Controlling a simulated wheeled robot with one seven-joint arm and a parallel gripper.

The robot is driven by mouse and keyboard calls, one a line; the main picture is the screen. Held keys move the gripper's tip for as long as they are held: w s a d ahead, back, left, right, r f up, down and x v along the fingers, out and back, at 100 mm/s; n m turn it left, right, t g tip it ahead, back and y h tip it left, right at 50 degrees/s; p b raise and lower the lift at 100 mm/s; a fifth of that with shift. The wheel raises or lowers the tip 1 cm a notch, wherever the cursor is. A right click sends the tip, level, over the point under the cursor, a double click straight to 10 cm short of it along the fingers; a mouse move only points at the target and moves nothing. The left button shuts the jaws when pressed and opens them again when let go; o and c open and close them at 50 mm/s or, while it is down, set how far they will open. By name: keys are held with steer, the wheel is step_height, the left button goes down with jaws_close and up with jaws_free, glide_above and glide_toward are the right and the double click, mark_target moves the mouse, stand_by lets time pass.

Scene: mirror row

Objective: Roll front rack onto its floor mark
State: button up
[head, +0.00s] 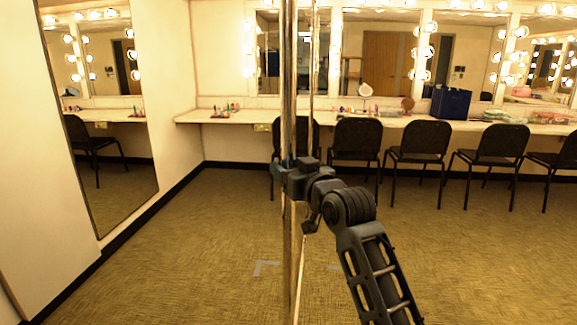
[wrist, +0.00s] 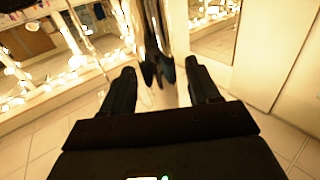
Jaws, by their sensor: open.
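The front rack shows in the head view as tall, shiny metal uprights (head: 288,90) running top to bottom near the middle; its base is out of view. My gripper (head: 284,170) is at the uprights, about mid-height in the picture. In the wrist view my gripper (wrist: 160,80) is open, its two dark fingers apart, with the shiny metal posts (wrist: 152,25) between and beyond them. I cannot tell whether the fingers touch the metal. A pale corner-shaped floor mark (head: 265,267) lies on the carpet behind the uprights, partly hidden by them.
Several black chairs (head: 420,140) stand along a long counter (head: 220,117) under bulb-lit mirrors. A dark blue box (head: 451,102) sits on the counter. A tall mirror (head: 105,120) is on the left wall. The carpet (head: 190,240) between is clear.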

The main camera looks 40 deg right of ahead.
steer(key=shift+w+d, duration=0.15)
steer(key=shift+w, duration=0.35)
jaws_close()
stand_by(0.3)
